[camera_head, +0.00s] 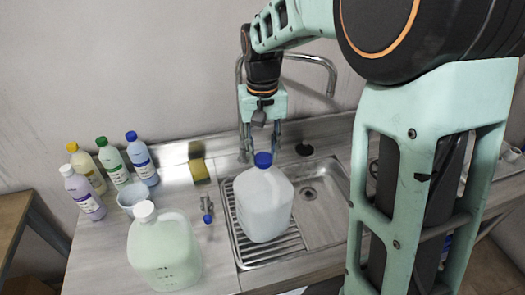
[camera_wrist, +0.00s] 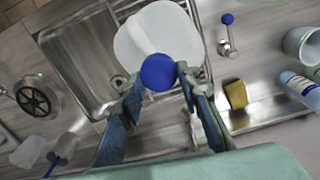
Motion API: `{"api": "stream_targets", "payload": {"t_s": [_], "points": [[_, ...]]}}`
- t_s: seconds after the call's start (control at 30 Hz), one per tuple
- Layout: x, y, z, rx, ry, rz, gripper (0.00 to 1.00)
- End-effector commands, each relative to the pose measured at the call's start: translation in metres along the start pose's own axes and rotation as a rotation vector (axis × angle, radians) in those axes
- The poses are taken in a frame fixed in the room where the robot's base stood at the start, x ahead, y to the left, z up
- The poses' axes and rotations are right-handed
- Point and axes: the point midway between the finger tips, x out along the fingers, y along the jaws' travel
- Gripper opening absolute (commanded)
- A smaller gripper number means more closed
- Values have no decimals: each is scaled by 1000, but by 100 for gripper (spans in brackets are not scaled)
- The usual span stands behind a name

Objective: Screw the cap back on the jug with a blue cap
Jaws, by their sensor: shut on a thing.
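The blue cap (camera_head: 263,160) is at the neck of a whitish translucent jug (camera_head: 264,205), which stands upright on the ribbed drainboard of the sink. My gripper (camera_head: 262,146) reaches down from above and behind the jug. In the wrist view the blue cap (camera_wrist: 158,72) lies between my two fingertips (camera_wrist: 157,79), which are shut on it from both sides. The white jug body (camera_wrist: 155,30) shows beyond the cap. The cap hides the jug's neck, so I cannot tell how far it is seated on the thread.
A greenish jug with a white cap (camera_head: 165,250) stands left of the sink. Several bottles (camera_head: 112,163), a light cup (camera_head: 132,197) and a yellow sponge (camera_head: 200,169) are at the back left. A small blue-knobbed tap (camera_head: 207,212) is near the jug; a curved faucet (camera_head: 325,63) rises behind.

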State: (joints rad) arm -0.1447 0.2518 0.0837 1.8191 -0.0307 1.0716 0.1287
Motion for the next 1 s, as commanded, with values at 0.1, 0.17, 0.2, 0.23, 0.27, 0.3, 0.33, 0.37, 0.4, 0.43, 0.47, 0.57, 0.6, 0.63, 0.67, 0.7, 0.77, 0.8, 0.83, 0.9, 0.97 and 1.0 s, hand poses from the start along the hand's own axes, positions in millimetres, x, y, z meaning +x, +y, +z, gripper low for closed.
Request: {"api": "stream_targets", "payload": {"t_s": [0.1,0.17,0.2,0.23,0.27,0.3,0.33,0.37,0.4,0.43,0.47,0.57,0.6,0.63,0.67,0.7,0.77,0.8,0.83,0.9,0.97,1.0], "points": [[3,1,2,140,-8,1,4],[3,1,2,204,-8,1,4],[3,1,2,196,-8,1,36],[2,1,2,195,-8,1,39],[2,1,2,194,-7,1,42],[2,1,2,193,-7,1,46],[2,1,1,193,-6,1,50],[2,1,1,192,-6,0,52],[2,1,1,192,-5,0,52],[1,1,1,192,-5,0,52],[1,1,1,191,-4,0,52],[1,1,1,191,-4,0,53],[1,1,1,191,-3,0,57],[1,1,1,190,-3,0,60],[1,1,1,190,-3,0,64],[1,1,1,190,-3,0,66],[1,1,0,190,-3,0,66],[1,1,0,190,-3,0,66],[0,1,0,190,-3,0,66],[0,1,0,190,-2,0,66],[0,1,0,190,-2,0,66],[-1,1,0,190,-2,0,66]]}}
